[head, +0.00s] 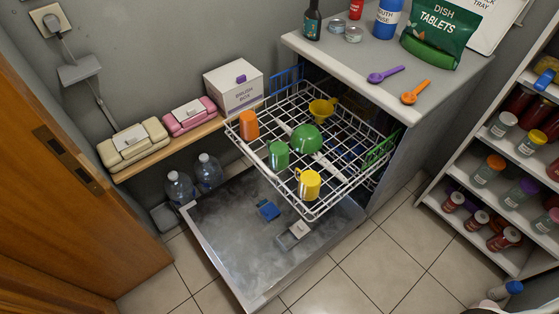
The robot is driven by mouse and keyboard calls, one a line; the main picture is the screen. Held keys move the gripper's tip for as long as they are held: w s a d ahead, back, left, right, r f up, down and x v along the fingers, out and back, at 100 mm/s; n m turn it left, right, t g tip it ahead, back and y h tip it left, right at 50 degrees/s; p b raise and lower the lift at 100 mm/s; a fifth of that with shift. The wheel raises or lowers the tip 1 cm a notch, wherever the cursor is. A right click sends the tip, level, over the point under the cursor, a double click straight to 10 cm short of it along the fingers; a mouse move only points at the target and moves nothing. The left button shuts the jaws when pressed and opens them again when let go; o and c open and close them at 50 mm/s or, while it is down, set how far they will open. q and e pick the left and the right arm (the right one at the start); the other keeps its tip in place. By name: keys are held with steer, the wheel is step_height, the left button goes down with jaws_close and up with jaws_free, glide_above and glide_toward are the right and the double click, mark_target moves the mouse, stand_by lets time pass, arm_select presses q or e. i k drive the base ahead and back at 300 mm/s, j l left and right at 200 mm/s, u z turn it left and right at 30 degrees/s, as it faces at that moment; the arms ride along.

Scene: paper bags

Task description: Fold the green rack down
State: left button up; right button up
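The green rack (380,149) is a small set of green wires along the right side of the white wire dish basket (337,200). It appears to stand up at the basket's side, near the dishwasher's side wall, and part of it is hard to make out. A similar blue rack (287,79) stands at the basket's back left. The basket is pulled out of the dishwasher above its lowered door (225,240). Neither of my grippers can be seen.
The basket holds an orange cup (249,125), green cup (278,154), green bowl (306,138), yellow mug (308,184) and yellow funnel (321,110). A counter (345,60) lies above. A jar shelf (480,200) stands right. Tiled floor (385,262) is clear between.

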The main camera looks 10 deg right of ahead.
mark_target(397, 132)
steer(key=l+z, duration=0.15)
steer(key=z, duration=0.2)
steer(key=l+z, duration=0.2)
steer(key=z, duration=0.15)
steer(key=i+j, duration=0.05)
